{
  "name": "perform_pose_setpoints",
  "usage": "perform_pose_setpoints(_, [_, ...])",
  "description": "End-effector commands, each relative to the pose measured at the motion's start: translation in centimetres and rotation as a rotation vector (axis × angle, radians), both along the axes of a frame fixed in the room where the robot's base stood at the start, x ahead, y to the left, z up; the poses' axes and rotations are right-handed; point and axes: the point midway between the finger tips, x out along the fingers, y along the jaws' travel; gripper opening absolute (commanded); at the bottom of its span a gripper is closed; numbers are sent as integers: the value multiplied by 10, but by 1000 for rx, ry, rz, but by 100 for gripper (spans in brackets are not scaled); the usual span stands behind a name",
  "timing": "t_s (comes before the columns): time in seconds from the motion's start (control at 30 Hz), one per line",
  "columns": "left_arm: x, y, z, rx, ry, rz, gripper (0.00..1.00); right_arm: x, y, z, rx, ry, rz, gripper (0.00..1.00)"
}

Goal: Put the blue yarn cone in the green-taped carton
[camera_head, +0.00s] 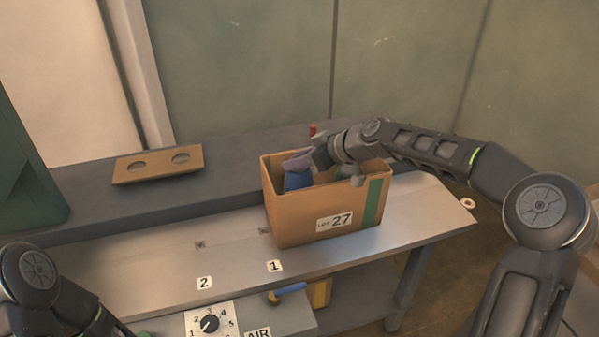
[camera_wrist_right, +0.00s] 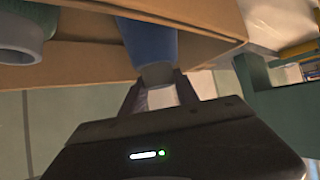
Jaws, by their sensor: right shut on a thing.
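The carton (camera_head: 290,222) stands on the metal bench, open at the top, with a green tape strip down its right front and a label reading LOT 27. My right gripper (camera_head: 302,162) reaches into the carton's mouth from the right and is shut on the narrow end of the blue yarn cone (camera_head: 297,181). In the right wrist view the fingers (camera_wrist_right: 161,94) pinch the grey tip of the blue cone (camera_wrist_right: 148,44). The cone's lower part is hidden behind the carton's front wall; I cannot tell whether it touches the floor. My left gripper is out of view.
A teal cone-like piece (camera_wrist_right: 22,32) with a grey end shows beside the blue cone in the right wrist view. A board with two holes (camera_head: 158,165) lies on the back ledge. The bench (camera_head: 150,260) left of the carton is clear. A dial panel (camera_head: 211,321) is in front.

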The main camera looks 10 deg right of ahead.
Motion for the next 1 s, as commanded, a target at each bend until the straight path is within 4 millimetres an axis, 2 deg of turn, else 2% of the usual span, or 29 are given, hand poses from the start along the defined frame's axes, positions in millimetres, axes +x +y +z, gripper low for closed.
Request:
perform_pose_setpoints(0.27, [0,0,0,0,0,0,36,0,0,-2,1,-1,0,0])
perform_pose_setpoints(0.57, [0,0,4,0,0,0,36,0,0,-35,1,-2,-1,0])
perform_pose_setpoints(0.87, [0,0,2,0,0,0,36,0,0,-37,0,-3,0,0])
perform_pose_setpoints(0.9, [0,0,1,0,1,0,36,0,0,-38,0,-1,1,37])
perform_pose_setpoints(1.0, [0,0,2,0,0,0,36,0,0,-37,0,-1,1,45])
